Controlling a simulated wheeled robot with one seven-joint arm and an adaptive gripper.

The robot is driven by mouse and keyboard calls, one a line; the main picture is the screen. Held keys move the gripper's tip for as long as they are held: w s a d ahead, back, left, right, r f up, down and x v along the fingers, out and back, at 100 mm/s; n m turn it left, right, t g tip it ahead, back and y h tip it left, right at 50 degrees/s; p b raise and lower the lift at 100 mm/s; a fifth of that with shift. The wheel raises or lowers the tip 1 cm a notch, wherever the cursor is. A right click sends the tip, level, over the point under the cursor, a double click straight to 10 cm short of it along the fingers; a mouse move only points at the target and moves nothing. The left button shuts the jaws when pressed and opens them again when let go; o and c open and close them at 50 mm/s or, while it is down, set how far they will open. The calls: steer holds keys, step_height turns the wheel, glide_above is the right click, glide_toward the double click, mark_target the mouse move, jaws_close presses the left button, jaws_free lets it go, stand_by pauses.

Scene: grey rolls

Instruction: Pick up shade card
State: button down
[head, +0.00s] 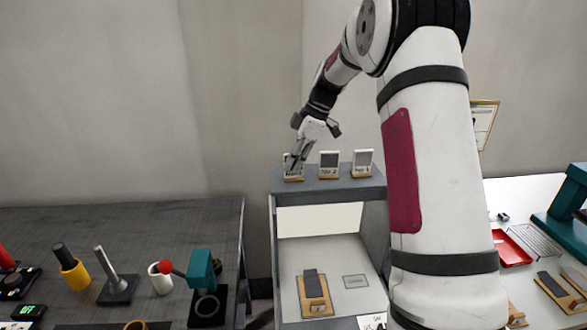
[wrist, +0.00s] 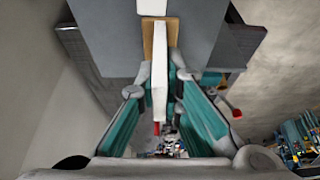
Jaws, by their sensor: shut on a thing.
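Three white cards stand in wooden bases on the grey top shelf of a stand. My gripper (head: 297,156) is at the leftmost card (head: 290,171), reaching down from above and partly covering it. In the wrist view my gripper (wrist: 162,82) is shut on this shade card (wrist: 159,75), which shows nearly edge-on as a white strip between the two fingers. Its wooden base (head: 293,179) is still under it. The middle card (head: 329,159) and the right card (head: 363,158) stand apart from my gripper. The lettering is too small to read surely.
The grey shelf (head: 335,187) has narrow gaps between the cards. Below it, a wooden board with a dark strip (head: 313,290) lies on a lower surface. A dark table (head: 130,225) at left holds several tools; a red tray (head: 511,248) lies at right.

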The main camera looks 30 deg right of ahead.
mark_target(296, 178)
steer(key=shift+r, duration=0.1)
steer(key=shift+r, duration=0.5)
steer(key=shift+s+d+r+b, duration=0.1)
steer(key=shift+s+r+b, duration=0.2)
steer(key=shift+r, duration=0.3)
steer(key=shift+s+d+r+b, duration=0.15)
steer(key=shift+r+b, duration=0.15)
steer(key=shift+r, duration=0.3)
steer(key=s+d+r, duration=0.1)
steer(key=s+d, duration=0.2)
steer(key=s, duration=1.1)
steer(key=shift+s+r+b, duration=0.25)
steer(key=shift+s+b, duration=0.15)
